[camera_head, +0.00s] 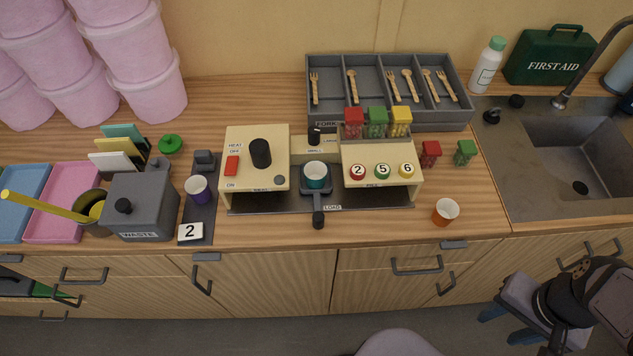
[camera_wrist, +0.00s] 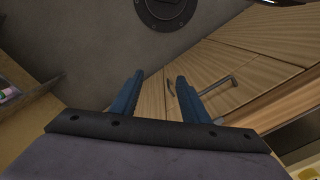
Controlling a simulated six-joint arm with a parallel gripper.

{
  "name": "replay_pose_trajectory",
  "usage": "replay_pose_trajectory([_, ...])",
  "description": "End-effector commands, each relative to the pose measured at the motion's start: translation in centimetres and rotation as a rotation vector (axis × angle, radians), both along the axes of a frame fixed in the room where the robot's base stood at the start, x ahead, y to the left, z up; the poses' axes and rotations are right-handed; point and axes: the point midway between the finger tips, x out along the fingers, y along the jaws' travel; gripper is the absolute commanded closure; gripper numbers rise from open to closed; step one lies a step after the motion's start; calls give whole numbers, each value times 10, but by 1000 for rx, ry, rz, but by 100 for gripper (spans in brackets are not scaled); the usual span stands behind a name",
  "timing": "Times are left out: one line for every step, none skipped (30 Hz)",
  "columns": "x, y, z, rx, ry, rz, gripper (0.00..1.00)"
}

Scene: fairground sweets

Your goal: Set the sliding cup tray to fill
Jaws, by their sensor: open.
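The sliding cup tray (camera_head: 318,190) is a small dark grey slide in the middle of the cream machine. A teal cup (camera_head: 316,180) stands upright on it. Its dark handle (camera_head: 318,219) points toward the counter's front edge, next to a LOAD label (camera_head: 332,207). My gripper (camera_head: 507,326) is at the lower right in the head view, in front of the cabinets and far from the tray. In the wrist view its blue fingers (camera_wrist: 158,88) are apart with nothing between them.
The machine has a black knob (camera_head: 260,153), a red switch (camera_head: 231,166) and numbered buttons (camera_head: 382,170). An orange cup (camera_head: 445,212) stands right of the tray handle. A purple cup (camera_head: 197,188) stands left. Counter between handle and orange cup is clear.

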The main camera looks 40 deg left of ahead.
Motion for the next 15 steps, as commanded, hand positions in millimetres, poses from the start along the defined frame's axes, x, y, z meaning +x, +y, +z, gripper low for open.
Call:
replay_pose_trajectory([0, 0, 0, 0, 0, 0, 62])
replay_pose_trajectory([0, 0, 0, 0, 0, 1, 62])
replay_pose_trajectory([0, 1, 0, 0, 0, 6, 62])
replay_pose_trajectory([0, 3, 0, 0, 0, 12, 62])
replay_pose_trajectory([0, 4, 0, 0, 0, 20, 62])
replay_pose_trajectory([0, 8, 1, 0, 0, 34, 62])
replay_pose_trajectory([0, 11, 1, 0, 0, 49, 62])
replay_pose_trajectory([-1, 15, 1, 0, 1, 67, 62])
replay_pose_trajectory([-2, 21, 1, 0, 5, 97, 62])
replay_pose_trajectory([-3, 27, 1, 0, 10, 122, 62])
replay_pose_trajectory([-5, 33, 0, -1, 16, 151, 62])
replay_pose_trajectory([-8, 42, -2, -3, 27, 195, 62])
replay_pose_trajectory([-12, 49, -3, -4, 37, 230, 62])
replay_pose_trajectory([-16, 56, -5, -7, 49, 268, 62])
replay_pose_trajectory([-22, 66, -8, -11, 66, 321, 62])
